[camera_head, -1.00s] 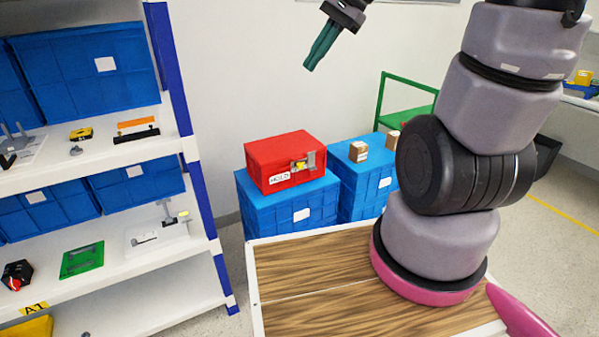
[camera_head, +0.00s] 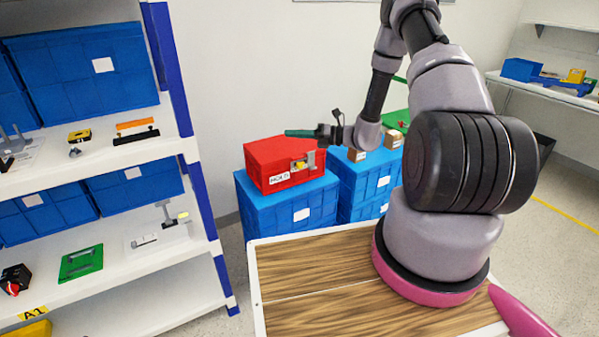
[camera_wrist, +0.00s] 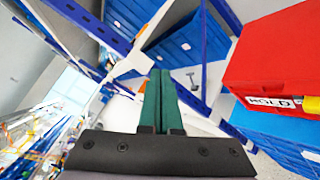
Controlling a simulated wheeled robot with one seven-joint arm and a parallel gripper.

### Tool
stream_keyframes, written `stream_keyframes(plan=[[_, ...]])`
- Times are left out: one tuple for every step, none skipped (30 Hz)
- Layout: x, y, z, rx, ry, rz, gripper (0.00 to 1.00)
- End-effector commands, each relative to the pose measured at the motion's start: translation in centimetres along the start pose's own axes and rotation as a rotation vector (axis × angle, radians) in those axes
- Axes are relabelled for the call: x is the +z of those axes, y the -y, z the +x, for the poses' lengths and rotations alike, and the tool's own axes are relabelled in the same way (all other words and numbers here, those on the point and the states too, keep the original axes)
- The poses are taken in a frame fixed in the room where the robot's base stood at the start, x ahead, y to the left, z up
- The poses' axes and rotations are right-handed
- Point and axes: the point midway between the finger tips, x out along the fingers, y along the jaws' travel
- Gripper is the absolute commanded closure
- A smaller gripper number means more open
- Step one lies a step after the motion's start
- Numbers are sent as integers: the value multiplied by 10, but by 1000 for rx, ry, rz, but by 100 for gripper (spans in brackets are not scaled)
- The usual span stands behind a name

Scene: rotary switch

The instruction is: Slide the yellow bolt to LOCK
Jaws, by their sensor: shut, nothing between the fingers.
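A red box (camera_head: 272,155) stands on a blue bin, with a white label reading HOLD on its front. A small yellow part (camera_head: 299,165) sits in a grey metal fitting on the box's front right; whether it is the bolt, and any LOCK mark, I cannot make out. In the wrist view the box (camera_wrist: 280,45) is at the right, with the yellow part (camera_wrist: 311,105) at the frame edge. My gripper (camera_head: 288,133) has its green fingers shut and empty, pointing left near the box's top in the picture. The closed fingers (camera_wrist: 160,74) show no contact with the box.
The shelf rack (camera_head: 183,110) at left holds blue bins and small items, including a grey fitting with a yellow end (camera_head: 183,215). Another blue bin (camera_head: 372,180) carries brown boxes (camera_head: 357,154). A wooden tabletop (camera_head: 310,290) in front is clear.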

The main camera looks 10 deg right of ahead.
Motion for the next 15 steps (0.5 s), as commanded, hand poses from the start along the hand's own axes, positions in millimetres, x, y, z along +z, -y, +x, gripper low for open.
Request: stream_keyframes(plan=[[-12, 26, -3, -14, 59, 86, 100], [-18, 39, -6, -22, 97, 136, 100], [-26, 58, -9, -34, 149, 200, 100], [-32, 71, -12, -43, 187, 247, 100], [-40, 84, -14, -52, 225, 294, 100], [-49, 100, -18, -64, 273, 350, 100], [-56, 112, -22, -71, 308, 391, 100], [-64, 122, -25, -80, 340, 428, 100], [-72, 135, -29, -90, 381, 472, 100], [-79, 143, -32, -96, 407, 502, 100], [-86, 151, -34, -103, 431, 529, 100], [-92, 159, -38, -110, 459, 559, 100], [-96, 164, -40, -115, 477, 575, 100], [-100, 168, -42, -118, 490, 590, 100], [-104, 172, -43, -122, 506, 605, 100]])
